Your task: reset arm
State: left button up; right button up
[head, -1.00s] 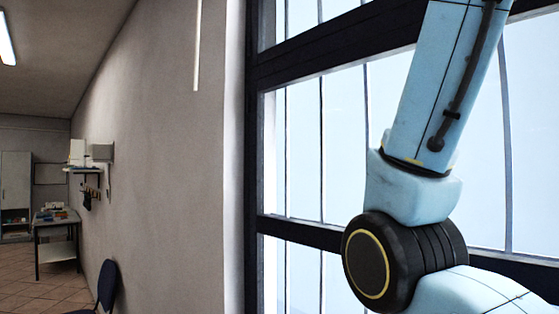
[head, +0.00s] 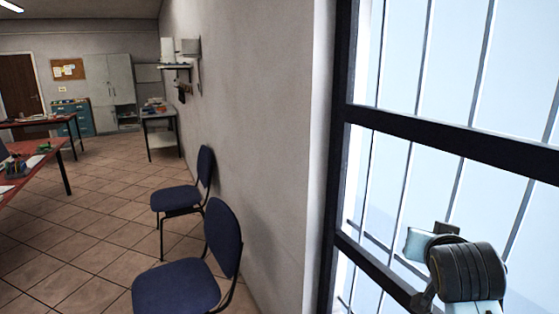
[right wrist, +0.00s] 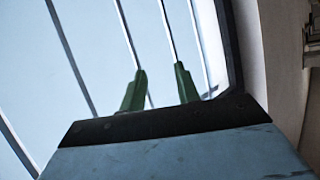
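My right gripper (right wrist: 159,68) shows in the right wrist view as two green fingers standing apart with nothing between them. Behind the fingers are only bright window panes and dark bars. In the head view, part of my arm, with a black ribbed joint and light blue links, is at the lower right in front of the window. I cannot make out its gripper fingers there. My left gripper is in neither view.
A large dark-framed window (head: 430,134) fills the right side, beside a grey wall (head: 265,130). Two blue chairs (head: 178,292) (head: 178,198) stand along the wall. A red-topped table (head: 40,170) is at the left. A small table (head: 160,114) and grey cabinets (head: 108,85) are farther back. Tiled floor lies open between.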

jog(key=s+a+f+n+g+y, duration=0.2)
jog(key=s+f, duration=0.5)
jog(key=f, duration=0.2)
jog(key=s+a+f+n+g+y, duration=0.1)
jog(key=s+a+f+n+g, duration=0.15)
jog(key=s+f, duration=0.6)
jog(key=s+a+f+n+g+y, duration=0.1)
jog(key=s+f+g, duration=0.1)
jog(key=s+f, duration=0.4)
jog(key=s+a+f+n+g+y, duration=0.1)
jog(key=s+f+n+g, duration=0.15)
jog(key=s, duration=0.65)
notch_tip(320, 180, down, 28)
jog(key=g+b, duration=0.1)
jog(key=b, duration=0.3)
jog(key=s+d+f+b, duration=0.1)
jog(key=s+f, duration=0.7)
jog(key=f, duration=0.2)
jog(key=s+d+f+g+b, duration=0.1)
jog(key=s+f+b, duration=0.1)
jog(key=s+f, duration=0.7)
jog(key=shift+s+d+f, duration=0.25)
jog(key=shift+d+f, duration=0.05)
jog(key=shift+f, duration=0.2)
